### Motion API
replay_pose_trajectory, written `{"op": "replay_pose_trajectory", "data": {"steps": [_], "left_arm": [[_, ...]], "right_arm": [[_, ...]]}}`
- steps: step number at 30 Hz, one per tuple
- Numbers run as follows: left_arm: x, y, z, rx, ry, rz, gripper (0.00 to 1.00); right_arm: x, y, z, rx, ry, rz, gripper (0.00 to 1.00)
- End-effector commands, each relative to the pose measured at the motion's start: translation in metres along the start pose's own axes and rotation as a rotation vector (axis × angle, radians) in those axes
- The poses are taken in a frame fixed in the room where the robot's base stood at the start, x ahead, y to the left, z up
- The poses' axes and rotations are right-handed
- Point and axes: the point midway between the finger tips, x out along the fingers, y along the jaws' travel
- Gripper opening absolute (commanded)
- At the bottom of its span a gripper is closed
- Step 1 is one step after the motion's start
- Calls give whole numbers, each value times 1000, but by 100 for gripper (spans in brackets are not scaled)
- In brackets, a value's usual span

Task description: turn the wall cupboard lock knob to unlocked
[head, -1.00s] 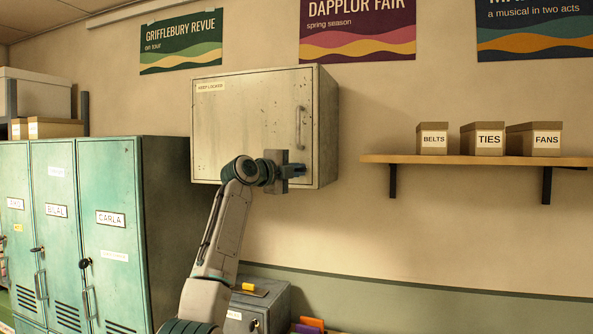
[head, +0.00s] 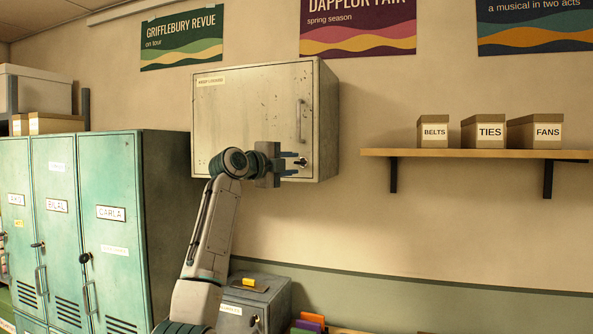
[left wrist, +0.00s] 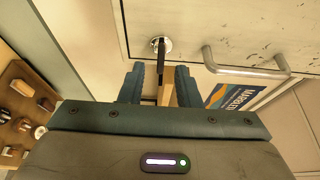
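The wall cupboard (head: 245,110) is a pale, scuffed metal box on the wall, its door shut. Its lock knob (head: 302,163) is at the lower right of the door, below the vertical handle (head: 299,122). In the left wrist view the knob (left wrist: 161,44) has a round bright base and a dark narrow grip. My left gripper (head: 291,163) is open, its two blue fingers apart and pointing at the knob. In the left wrist view the knob lines up with the gap between the fingers (left wrist: 160,82); I cannot tell whether they touch it. My right gripper is out of view.
Green lockers (head: 90,220) stand at the left. A small grey cabinet (head: 262,300) is below the cupboard. A wall shelf (head: 470,153) with labelled boxes is at the right. The wall between cupboard and shelf is clear. The cupboard handle (left wrist: 245,70) is close to the right finger in the wrist view.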

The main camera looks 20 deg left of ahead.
Motion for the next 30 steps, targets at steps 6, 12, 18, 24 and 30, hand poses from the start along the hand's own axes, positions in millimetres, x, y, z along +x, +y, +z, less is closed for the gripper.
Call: {"op": "replay_pose_trajectory", "data": {"steps": [6,12,18,24,30], "left_arm": [[-46,6,1,3,-2,-1,30],[-70,3,0,1,-1,0,30],[-76,1,0,1,-1,1,30],[-76,1,0,0,-1,1,30],[-74,5,0,-4,-1,6,30]], "right_arm": [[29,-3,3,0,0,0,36],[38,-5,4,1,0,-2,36],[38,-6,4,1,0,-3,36],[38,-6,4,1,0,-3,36],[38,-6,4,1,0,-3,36]]}}
